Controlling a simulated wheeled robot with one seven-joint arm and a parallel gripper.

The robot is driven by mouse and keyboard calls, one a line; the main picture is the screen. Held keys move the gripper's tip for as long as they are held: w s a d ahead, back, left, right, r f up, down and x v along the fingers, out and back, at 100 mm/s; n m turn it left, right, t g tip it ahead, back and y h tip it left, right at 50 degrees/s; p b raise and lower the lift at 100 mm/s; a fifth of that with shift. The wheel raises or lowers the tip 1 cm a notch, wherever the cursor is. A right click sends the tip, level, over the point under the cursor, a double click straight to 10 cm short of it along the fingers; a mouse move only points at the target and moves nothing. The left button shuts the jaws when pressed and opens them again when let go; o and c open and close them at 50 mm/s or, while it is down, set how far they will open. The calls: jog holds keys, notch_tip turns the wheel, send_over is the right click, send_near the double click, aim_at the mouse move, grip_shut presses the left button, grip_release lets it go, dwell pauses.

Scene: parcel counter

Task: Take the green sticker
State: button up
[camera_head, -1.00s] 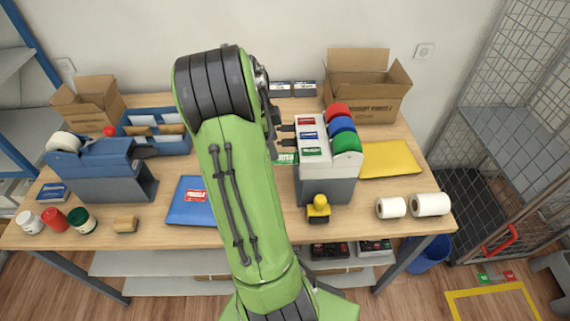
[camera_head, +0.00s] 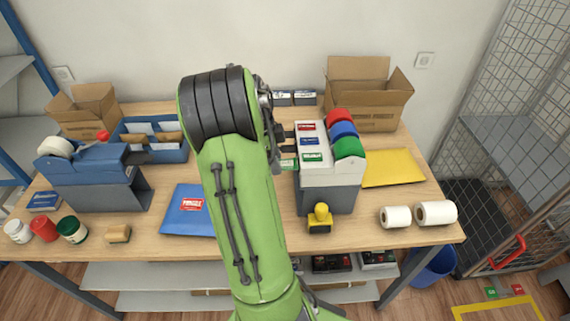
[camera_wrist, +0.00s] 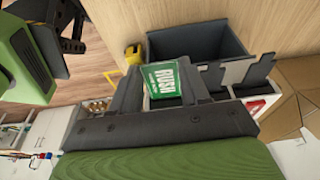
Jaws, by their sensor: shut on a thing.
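The green sticker (camera_wrist: 165,78), printed "RUSH" in white, is between the dark fingers of my gripper (camera_wrist: 165,88) in the wrist view. My gripper is shut on it. In the head view only a sliver of the sticker (camera_head: 288,163) shows beside the arm, left of the label dispenser. The dispenser (camera_head: 330,178) has a white top, a grey body and red, blue and green rolls on its right. Its top has red, blue and green labels (camera_head: 312,157). My green arm hides most of the gripper in the head view.
A yellow-handled stamp (camera_head: 319,216) stands in front of the dispenser. A blue parcel (camera_head: 180,222) with a red label lies left of my arm, a yellow envelope (camera_head: 391,173) right of the dispenser. White rolls (camera_head: 435,212) and an open box (camera_head: 366,112) are at the right.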

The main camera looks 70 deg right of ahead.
jog(key=shift+r, duration=0.1)
jog(key=s+d+p+v, duration=0.1)
jog(key=p+v, duration=0.8)
jog(key=v, duration=0.2)
jog(key=shift+a+r+p, duration=0.25)
jog(key=shift+r+p, duration=0.1)
jog(key=shift+r, duration=0.15)
jog(key=shift+s, duration=0.1)
